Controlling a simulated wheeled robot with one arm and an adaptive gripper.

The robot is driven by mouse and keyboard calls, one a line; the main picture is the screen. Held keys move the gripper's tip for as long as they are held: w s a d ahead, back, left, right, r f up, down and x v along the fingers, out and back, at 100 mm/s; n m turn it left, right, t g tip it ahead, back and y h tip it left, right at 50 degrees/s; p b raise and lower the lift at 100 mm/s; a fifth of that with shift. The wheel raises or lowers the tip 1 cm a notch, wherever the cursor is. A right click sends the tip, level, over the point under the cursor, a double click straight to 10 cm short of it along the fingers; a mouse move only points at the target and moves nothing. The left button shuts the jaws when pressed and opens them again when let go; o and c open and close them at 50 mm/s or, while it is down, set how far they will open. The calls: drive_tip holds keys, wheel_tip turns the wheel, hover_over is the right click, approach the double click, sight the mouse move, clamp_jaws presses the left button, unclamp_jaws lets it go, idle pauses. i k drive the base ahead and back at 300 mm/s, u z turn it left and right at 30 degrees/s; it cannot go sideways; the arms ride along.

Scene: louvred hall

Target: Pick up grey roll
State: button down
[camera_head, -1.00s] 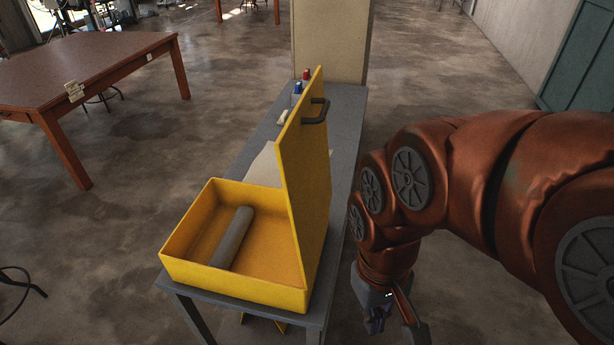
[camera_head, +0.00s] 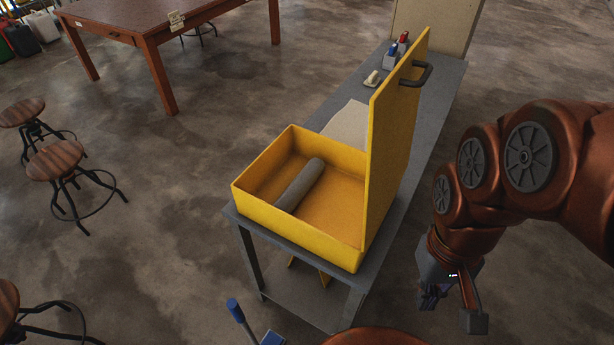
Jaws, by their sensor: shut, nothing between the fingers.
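The grey roll (camera_head: 300,184) lies inside a yellow box (camera_head: 296,230), slanted along the box's left part. The box stands on the near end of a long grey table, with its yellow lid (camera_head: 396,140) raised upright on the right side. A dark handle (camera_head: 417,74) sits on the lid's outer face. My gripper (camera_head: 453,306) is to the right of the table and box, pointing down, apart from both. It is shut and empty. Part of the roll's lower end is hidden by the box's front wall.
The grey table (camera_head: 432,124) holds a pale sheet (camera_head: 348,124), a small cream object (camera_head: 373,78), and red- and blue-topped items at the back. Stools (camera_head: 56,158) stand at left, a brown table (camera_head: 130,12) behind. A blue-ended handle (camera_head: 236,308) rises near the table's front.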

sight(290, 198)
drive_tip(key=u, duration=0.55)
drive_tip(key=k, duration=0.65)
drive_tip(key=u, duration=0.95)
drive_tip(key=i, duration=0.95)
drive_tip(key=z, duration=0.05)
